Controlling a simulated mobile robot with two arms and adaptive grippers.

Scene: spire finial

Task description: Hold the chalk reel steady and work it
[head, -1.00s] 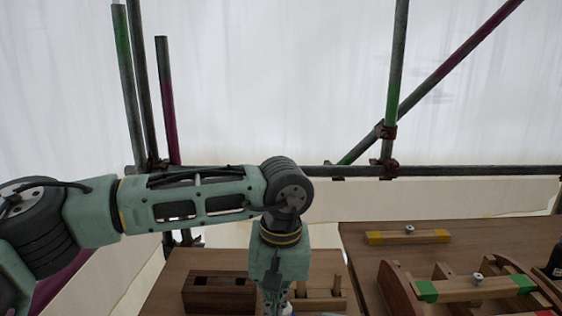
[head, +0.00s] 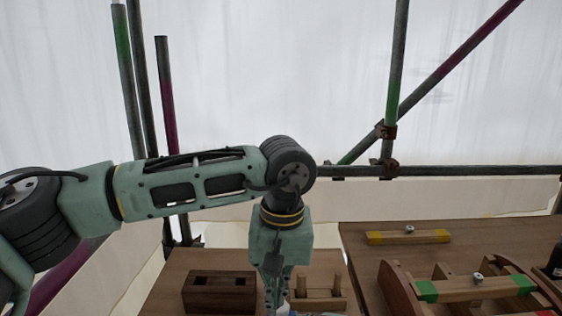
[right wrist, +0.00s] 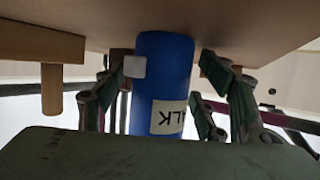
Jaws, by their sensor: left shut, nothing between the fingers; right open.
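The chalk reel (right wrist: 163,80) is a blue cylinder with a cream label in the right wrist view; the letters "ALK" show upside down. A small white block (right wrist: 134,66) sits at its side. My right gripper (right wrist: 165,68) is open, with its green fingers on either side of the reel; whether they touch it I cannot tell. My left gripper (head: 276,297) points down at the bottom edge of the head view, shut and empty. A small pale object just beside its fingertips is too cut off to identify. The right gripper is not in the head view.
A dark wooden block with two square holes (head: 220,291) and a wooden rack with pegs (head: 320,283) stand on the table (head: 185,262) beside my left gripper. A second table (head: 362,243) at right bears a bar with yellow ends (head: 409,237) and a curved wooden frame (head: 398,285).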

